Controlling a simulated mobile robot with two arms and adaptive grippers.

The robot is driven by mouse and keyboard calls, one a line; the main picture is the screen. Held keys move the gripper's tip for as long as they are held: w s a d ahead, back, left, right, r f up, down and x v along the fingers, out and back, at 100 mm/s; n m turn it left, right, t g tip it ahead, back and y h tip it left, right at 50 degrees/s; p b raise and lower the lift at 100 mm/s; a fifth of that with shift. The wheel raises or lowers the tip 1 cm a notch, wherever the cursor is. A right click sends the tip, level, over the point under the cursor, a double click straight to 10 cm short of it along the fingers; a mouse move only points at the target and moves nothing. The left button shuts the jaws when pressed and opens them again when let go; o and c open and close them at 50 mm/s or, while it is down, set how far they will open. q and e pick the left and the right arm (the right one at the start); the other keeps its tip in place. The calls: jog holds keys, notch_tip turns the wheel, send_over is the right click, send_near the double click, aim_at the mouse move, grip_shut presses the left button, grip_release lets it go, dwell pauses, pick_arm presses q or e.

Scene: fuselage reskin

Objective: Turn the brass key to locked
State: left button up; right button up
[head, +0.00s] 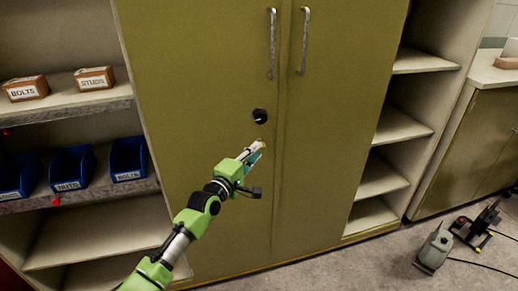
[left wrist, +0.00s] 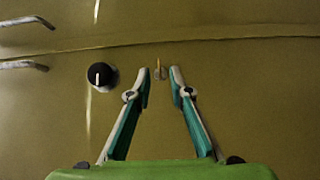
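The brass key (left wrist: 159,66) shows in the left wrist view as a thin upright sliver on the olive cabinet door (left wrist: 250,90). My left gripper (left wrist: 160,74) is open, with one teal-and-white finger on each side of the key and a gap to it on both sides. In the head view my left gripper (head: 257,150) is at the door (head: 200,70), just below a round black knob (head: 260,116). The fingers mostly hide the key there. The knob also shows left of the fingers in the left wrist view (left wrist: 101,77). My right gripper is not in view.
Two metal door handles (head: 272,43) stand above the knob. Open shelves on the left hold blue bins (head: 72,168) and small labelled boxes (head: 94,79). Empty shelves (head: 400,126) are on the right. A grey tool (head: 434,249) and a cable lie on the floor at right.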

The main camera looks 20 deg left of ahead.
pick_arm(q)
jog(key=shift+w+d, duration=0.15)
jog(key=shift+w, duration=0.7)
jog(key=shift+w+d, duration=0.15)
jog(key=shift+w, duration=0.65)
grip_shut()
